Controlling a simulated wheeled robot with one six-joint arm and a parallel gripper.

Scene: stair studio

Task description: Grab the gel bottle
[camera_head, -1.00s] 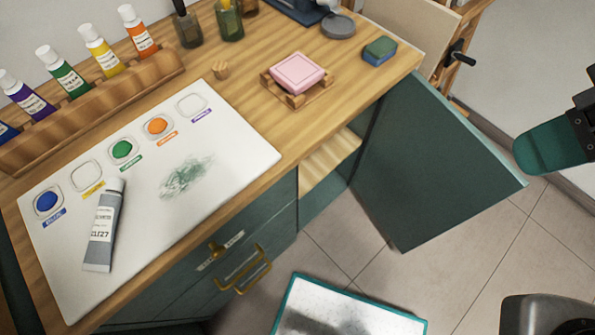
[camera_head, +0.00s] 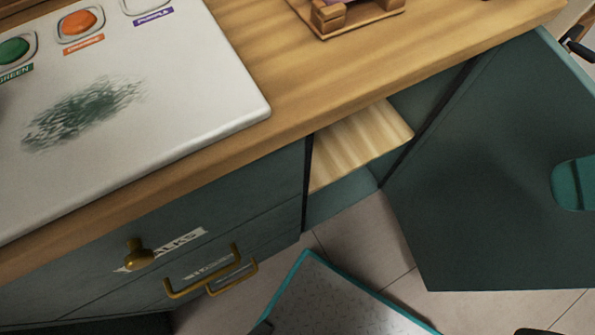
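No gel bottle can be made out in the current view. Part of my gripper (camera_head: 575,184) shows at the right edge as a rounded teal piece in front of the open cabinet door. The rest of it is cut off by the frame, so its opening and anything between its fingers are hidden. The open cabinet (camera_head: 342,200) under the worktop shows a light wooden shelf (camera_head: 362,143); the visible part of the shelf is bare. Its deeper inside is hidden under the worktop.
The dark green door (camera_head: 490,190) stands wide open on the right. Drawers with brass handles (camera_head: 203,275) are at lower left. A white paint board (camera_head: 190,110) and a wooden rack (camera_head: 350,18) lie on the worktop (camera_head: 330,75). A teal-edged speckled panel (camera_head: 335,300) is on the floor.

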